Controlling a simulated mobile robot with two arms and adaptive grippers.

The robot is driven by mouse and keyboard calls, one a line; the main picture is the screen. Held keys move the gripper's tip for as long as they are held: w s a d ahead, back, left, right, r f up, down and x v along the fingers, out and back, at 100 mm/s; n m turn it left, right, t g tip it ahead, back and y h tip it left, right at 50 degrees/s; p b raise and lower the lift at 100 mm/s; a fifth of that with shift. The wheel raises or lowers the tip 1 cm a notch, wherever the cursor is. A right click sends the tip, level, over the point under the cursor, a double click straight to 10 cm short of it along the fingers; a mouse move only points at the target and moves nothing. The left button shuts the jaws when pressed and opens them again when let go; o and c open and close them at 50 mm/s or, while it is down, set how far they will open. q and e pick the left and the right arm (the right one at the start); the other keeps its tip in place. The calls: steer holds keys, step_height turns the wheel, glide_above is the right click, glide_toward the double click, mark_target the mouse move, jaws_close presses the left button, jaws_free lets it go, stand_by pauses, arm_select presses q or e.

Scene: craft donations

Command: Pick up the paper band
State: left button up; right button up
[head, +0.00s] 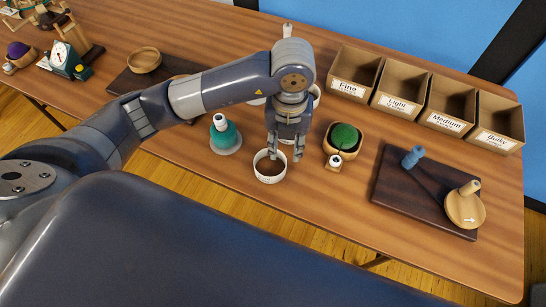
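A short white round band (270,179), which looks like the paper band, stands upright on the table (205,178) near the front edge. Its inside looks brown; I cannot tell whether that is bare table showing through. My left gripper (285,157) points down at the band's right back side. Its two fingers are apart, one over the band's opening and one to the right of the rim. Nothing shows held between them. I cannot tell whether a finger touches the band. My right gripper is not in view.
A teal cone of yarn (220,136) stands left of the band. A green yarn ball (344,136) in a wooden bowl is to the right. Bins labelled Fine (350,88), Light, Medium and Bulky (494,139) line the back. A dark board (410,191) with a winder lies right.

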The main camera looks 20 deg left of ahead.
mark_target(285, 163)
arm_select(q)
step_height(285, 163, down, 3)
steer(key=shift+s+f, duration=0.15)
steer(key=shift+f, duration=0.3)
step_height(285, 163, down, 4)
steer(key=shift+d+r+p, duration=0.1)
steer(key=shift+r+p, duration=0.1)
steer(key=shift+p, duration=0.3)
steer(key=shift+f, duration=0.6)
steer(key=c, duration=0.7)
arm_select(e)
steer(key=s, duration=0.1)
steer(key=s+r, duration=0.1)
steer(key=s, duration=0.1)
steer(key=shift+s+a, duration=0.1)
